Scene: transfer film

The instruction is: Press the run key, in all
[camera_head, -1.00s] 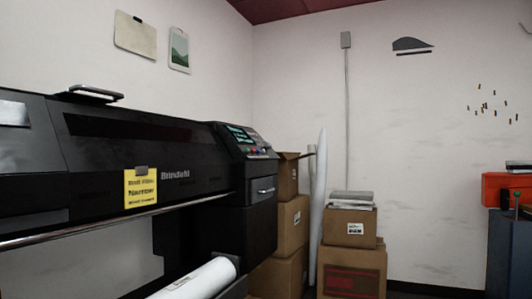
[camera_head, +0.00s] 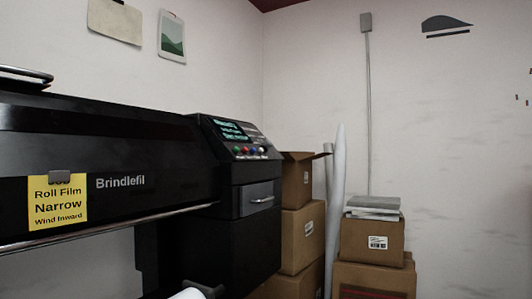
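A large black Brindlefil roll-film printer (camera_head: 110,155) fills the left side of the head view. Its control panel (camera_head: 238,138) is at the printer's right end, with a small lit screen (camera_head: 231,129) showing text too small to read. Below the screen is a row of small coloured buttons (camera_head: 250,150), among them red, green and blue ones; their labels are too small to read, so I cannot tell which is the run key. A yellow note (camera_head: 57,200) on the printer's front reads "Roll Film Narrow Wind Inward". Neither of my grippers is in view.
Stacked cardboard boxes (camera_head: 298,235) stand close to the printer's right end. White rolls (camera_head: 338,200) lean behind them, and another box (camera_head: 372,240) carries papers. A white roll (camera_head: 188,294) shows below the printer.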

